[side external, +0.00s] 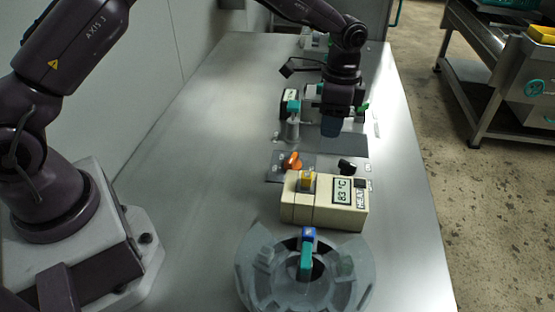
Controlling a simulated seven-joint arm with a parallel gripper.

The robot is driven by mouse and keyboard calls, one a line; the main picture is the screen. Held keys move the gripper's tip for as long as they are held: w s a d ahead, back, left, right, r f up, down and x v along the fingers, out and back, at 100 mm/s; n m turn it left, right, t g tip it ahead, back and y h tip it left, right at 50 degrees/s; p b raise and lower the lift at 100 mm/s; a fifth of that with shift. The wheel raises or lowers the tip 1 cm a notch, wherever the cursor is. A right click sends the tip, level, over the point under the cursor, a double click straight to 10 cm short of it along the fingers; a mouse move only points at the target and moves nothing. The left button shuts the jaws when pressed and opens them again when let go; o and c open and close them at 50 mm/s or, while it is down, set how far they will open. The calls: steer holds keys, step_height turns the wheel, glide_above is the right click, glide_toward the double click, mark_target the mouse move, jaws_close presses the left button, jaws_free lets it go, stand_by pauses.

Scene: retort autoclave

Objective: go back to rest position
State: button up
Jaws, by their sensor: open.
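My gripper (333,122) points down above the far middle of the steel table (200,150). It hangs in front of a teal-handled valve (293,106) and other fittings, partly hiding them. I see nothing held in it, though its fingertips are small and dark here. The gripper is behind a cream control box (298,210), whose display (343,191) reads about 83 °C.
An orange knob (292,161) and a black knob (347,166) sit behind the control box. A round grey vessel (262,283) with a blue and teal handle (306,256) stands in front. A metal cart (490,60) stands beyond the right edge.

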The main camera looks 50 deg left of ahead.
steer(key=s+a+r+n+t, duration=0.2)
steer(key=s+r, duration=0.4)
steer(key=s, duration=0.3)
steer(key=s+a+r+n+t, duration=0.2)
steer(key=s+a+r+n, duration=0.1)
steer(key=s+r, duration=0.4)
steer(key=s+a+r+n+t, duration=0.2)
steer(key=s+r, duration=0.4)
steer(key=s, duration=0.7)
steer(key=shift+a+r+n, duration=0.3)
steer(key=shift+a+n, duration=0.25)
steer(key=shift+n, duration=0.85)
